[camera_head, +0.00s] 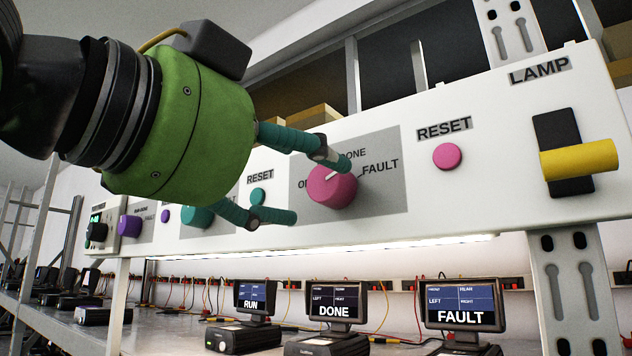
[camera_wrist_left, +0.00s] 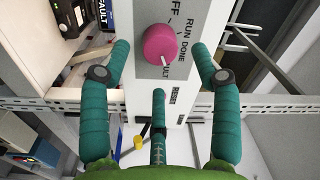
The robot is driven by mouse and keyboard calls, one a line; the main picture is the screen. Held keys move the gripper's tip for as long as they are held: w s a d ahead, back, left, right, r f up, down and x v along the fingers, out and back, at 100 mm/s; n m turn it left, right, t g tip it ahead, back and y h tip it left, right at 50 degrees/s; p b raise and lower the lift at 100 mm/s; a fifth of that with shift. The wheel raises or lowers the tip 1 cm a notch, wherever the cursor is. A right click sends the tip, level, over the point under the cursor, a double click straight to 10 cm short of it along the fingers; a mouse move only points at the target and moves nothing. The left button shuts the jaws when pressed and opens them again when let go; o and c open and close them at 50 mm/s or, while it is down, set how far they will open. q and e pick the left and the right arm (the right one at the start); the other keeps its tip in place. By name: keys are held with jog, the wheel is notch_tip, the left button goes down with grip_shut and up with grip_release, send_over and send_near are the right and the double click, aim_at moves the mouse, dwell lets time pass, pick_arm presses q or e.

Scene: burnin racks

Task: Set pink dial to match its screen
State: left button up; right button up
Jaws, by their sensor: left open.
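The pink dial (camera_head: 332,187) sits on a grey plate on the white panel. Its white mark points up and right in the head view, toward the DONE and FAULT side. In the left wrist view the pink dial (camera_wrist_left: 160,43) has its mark toward FAULT. My left gripper (camera_head: 318,190) is open, its teal fingers spread to either side of the dial; I cannot tell if they touch it. Part of the plate's lettering is hidden by a finger. Below the panel, the screens read RUN (camera_head: 256,297), DONE (camera_head: 335,301) and FAULT (camera_head: 463,304); DONE is nearest below the pink dial.
A pink RESET button (camera_head: 447,156) and a yellow LAMP lever (camera_head: 578,159) are right of the dial. A teal dial (camera_head: 197,217), partly behind my gripper, a teal button (camera_head: 258,196) and a purple dial (camera_head: 130,225) are to the left. Shelf posts flank the panel.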

pick_arm(q)
jog(key=v, duration=0.7)
jog(key=shift+s, duration=0.2)
jog(key=shift+a, duration=0.15)
